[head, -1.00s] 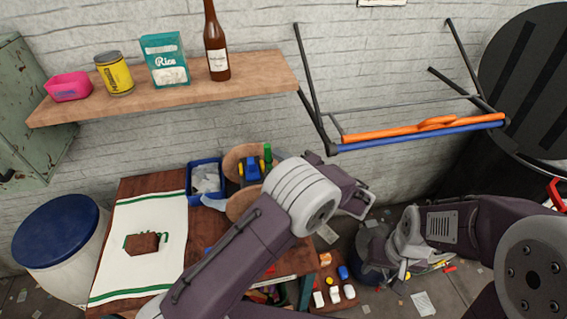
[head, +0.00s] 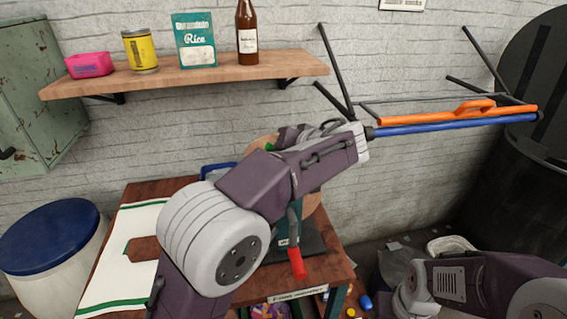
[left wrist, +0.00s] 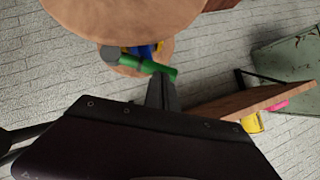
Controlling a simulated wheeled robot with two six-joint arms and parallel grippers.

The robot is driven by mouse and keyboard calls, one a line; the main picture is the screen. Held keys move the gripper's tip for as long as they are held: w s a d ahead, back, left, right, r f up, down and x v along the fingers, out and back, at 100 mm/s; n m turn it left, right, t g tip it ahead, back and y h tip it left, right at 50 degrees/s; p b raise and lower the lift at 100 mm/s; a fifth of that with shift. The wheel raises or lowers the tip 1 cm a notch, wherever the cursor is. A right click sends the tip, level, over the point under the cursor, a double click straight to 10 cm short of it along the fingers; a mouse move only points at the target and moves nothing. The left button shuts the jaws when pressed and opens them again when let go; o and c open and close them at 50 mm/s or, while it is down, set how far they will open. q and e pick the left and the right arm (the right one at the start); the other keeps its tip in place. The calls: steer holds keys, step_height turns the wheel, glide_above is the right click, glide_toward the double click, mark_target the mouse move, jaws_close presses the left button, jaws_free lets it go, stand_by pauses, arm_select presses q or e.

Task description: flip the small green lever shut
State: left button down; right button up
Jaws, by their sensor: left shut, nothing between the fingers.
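The small green lever (left wrist: 160,68) shows in the left wrist view. It lies slantwise in front of a round wooden disc and beside blue and yellow parts. A grey round part is at its left end. In the head view only a small green bit (head: 268,147) shows, the rest hidden behind my left arm. My left gripper (left wrist: 162,78) is shut and empty, its fingertips just below the lever's right half in the picture. I cannot tell whether they touch it. My right arm is at the lower right of the head view; its gripper does not show.
A wooden shelf (head: 200,76) holds a pink container, a yellow can, a rice packet and a bottle. A wall rack with a blue bar (head: 460,124) is right of my left arm. A red-handled lever (head: 297,262) stands at the table's right part. A blue-lidded barrel (head: 50,235) is left.

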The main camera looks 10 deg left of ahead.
arm_select(q)
steer(key=a+f+n+h+b, duration=0.1)
steer(key=b, duration=0.2)
steer(key=a+f+n+h+b, duration=0.1)
steer(key=f+b, duration=0.1)
steer(key=b, duration=0.2)
steer(key=shift+s+t+h, duration=0.4)
steer(key=shift+a+f+b, duration=0.3)
steer(key=shift+f+b, duration=0.1)
steer(key=shift+b, duration=0.6)
